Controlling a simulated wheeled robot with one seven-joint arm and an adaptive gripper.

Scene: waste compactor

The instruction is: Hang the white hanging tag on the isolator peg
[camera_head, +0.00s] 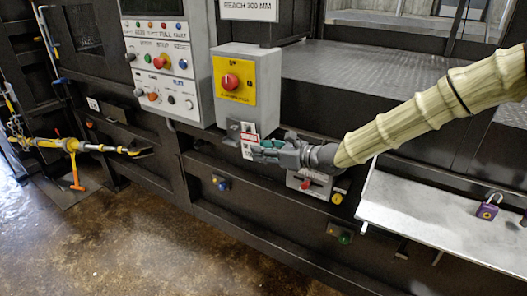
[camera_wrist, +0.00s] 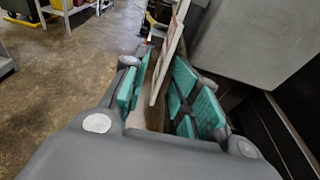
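The white hanging tag (camera_head: 248,141), with a red band, hangs upright just below the grey isolator box (camera_head: 266,85) with its red knob on a yellow plate. A grey bracket (camera_head: 234,131) sits under the box, beside the tag's upper left. The peg itself cannot be made out. My gripper (camera_head: 262,150) reaches in from the right with its fingertips at the tag. In the wrist view the tag (camera_wrist: 169,48) stands nearly edge-on between the green finger pads (camera_wrist: 160,88), which are apart with a gap beside it. Whether the tag's hole is around the peg is hidden.
A control panel (camera_head: 163,75) with buttons stands left of the isolator box. A small panel with a red button (camera_head: 308,184) lies below my gripper. A white shelf (camera_head: 430,215) with a purple padlock (camera_head: 488,207) is at the right. The floor in front is clear.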

